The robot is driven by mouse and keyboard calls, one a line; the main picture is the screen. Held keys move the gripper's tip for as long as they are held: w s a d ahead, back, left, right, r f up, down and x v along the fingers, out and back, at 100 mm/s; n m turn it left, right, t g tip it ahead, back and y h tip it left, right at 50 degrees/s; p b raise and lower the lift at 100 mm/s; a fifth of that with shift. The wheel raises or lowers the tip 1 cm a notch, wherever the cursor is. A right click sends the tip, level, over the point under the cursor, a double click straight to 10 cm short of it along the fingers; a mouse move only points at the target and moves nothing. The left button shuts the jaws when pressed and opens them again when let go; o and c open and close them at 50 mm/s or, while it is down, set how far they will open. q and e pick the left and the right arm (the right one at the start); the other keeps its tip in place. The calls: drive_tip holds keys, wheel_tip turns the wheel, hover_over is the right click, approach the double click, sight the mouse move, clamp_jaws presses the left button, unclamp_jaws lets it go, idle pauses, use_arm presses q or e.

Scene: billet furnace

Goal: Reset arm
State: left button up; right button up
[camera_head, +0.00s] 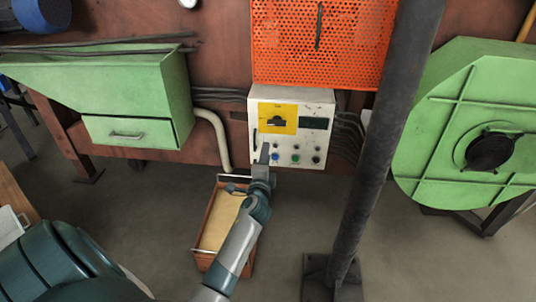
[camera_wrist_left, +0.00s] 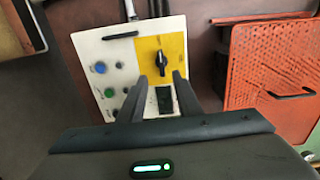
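My left gripper (camera_head: 264,153) is in front of the lower left of a white control box (camera_head: 325,101) on the rust-coloured wall. In the left wrist view its two fingers (camera_wrist_left: 161,78) are apart with nothing between them. The box has a yellow plate (camera_head: 290,109) with a black rotary switch (camera_head: 277,121); the switch also shows in the left wrist view (camera_wrist_left: 161,61), just beyond the fingertips. The gripper appears apart from the switch. A dark display and several buttons, among them a blue one (camera_wrist_left: 100,68), are on the box. My right gripper is not in view.
An orange perforated panel (camera_head: 290,50) with a handle hangs above the box. A grey post (camera_head: 370,150) stands right of it. A green drawer unit (camera_head: 140,128) is at left, a green round housing (camera_head: 440,135) at right. A box-like tray (camera_head: 207,238) lies below my arm.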

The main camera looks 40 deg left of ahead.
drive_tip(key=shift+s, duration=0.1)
